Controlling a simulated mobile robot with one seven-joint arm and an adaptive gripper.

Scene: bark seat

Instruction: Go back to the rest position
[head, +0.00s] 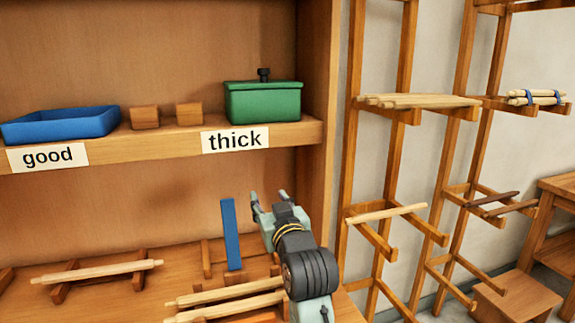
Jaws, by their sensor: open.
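My gripper (268,202) is in the head view, above the right part of the workbench (120,213). Its two fingers are apart and point away toward the back panel. Nothing shows between them. A blue upright strip (231,234) stands just left of the gripper, apart from it as far as I can tell. Pale rods (222,293) lie on supports at the front, left of my arm. My arm hides part of the bench behind and below it.
A shelf (310,131) above holds a blue tray (62,124), two wooden blocks (145,117) and a green lidded box (263,102). Another rod (98,271) rests on supports at left. Wooden racks (352,150) with rods stand at right, beside a stool (515,296).

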